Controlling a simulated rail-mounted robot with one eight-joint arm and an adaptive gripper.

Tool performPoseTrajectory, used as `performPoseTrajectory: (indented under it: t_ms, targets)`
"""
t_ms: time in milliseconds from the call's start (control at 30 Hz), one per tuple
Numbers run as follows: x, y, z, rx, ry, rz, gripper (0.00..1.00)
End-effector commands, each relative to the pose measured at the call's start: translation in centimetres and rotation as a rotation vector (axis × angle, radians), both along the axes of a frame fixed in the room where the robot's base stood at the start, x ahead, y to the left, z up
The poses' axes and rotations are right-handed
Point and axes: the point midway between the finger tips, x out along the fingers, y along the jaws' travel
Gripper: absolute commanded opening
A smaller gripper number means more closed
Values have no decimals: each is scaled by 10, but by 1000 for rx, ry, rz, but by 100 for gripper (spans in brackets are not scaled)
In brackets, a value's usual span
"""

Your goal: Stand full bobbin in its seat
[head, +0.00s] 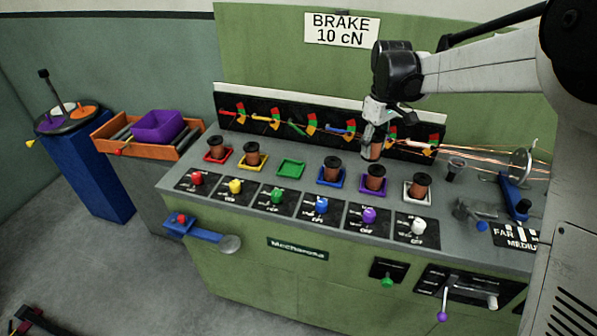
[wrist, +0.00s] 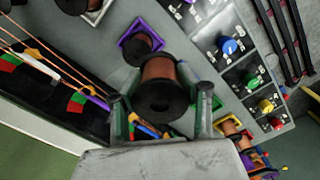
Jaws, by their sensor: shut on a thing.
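A full copper-wound bobbin (head: 371,152) with dark ends is held by my gripper (head: 375,128) above the back of the grey bench top. In the wrist view the bobbin (wrist: 160,82) sits between the two fingers of my gripper (wrist: 161,103), which are shut on it. The green square seat (head: 291,169) is empty. The red, yellow, blue, purple and white seats each hold a bobbin, such as the one in the blue seat (head: 331,170). The held bobbin is to the right of the green seat and apart from the bench.
Bobbins in the blue and purple (head: 375,178) seats stand near my gripper. A black panel (head: 270,125) with coloured guides runs behind the row. Coloured knobs (head: 322,205) line the front. Copper wires (head: 480,163) run at the right. A purple bin (head: 158,126) stands left.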

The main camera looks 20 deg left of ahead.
Motion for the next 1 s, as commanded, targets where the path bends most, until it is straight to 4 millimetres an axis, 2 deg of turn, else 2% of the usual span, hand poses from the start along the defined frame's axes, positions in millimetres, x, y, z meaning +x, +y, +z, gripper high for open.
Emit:
performPoseTrajectory:
  t_ms: [33,167,300,400,500,600,733,867,1000]
  targets:
    - [-1,32,-2,0,0,84,0]
    - [-10,104,-9,0,0,303,0]
    - [-27,179,-15,0,0,526,0]
    - [-42,223,-20,0,0,661,0]
    - [-55,257,-24,0,0,766,0]
    - [-65,279,-26,0,0,837,0]
    - [-69,291,-29,0,1,880,0]
    - [-56,286,-39,0,1,885,0]
    - [-30,275,-55,0,1,883,0]
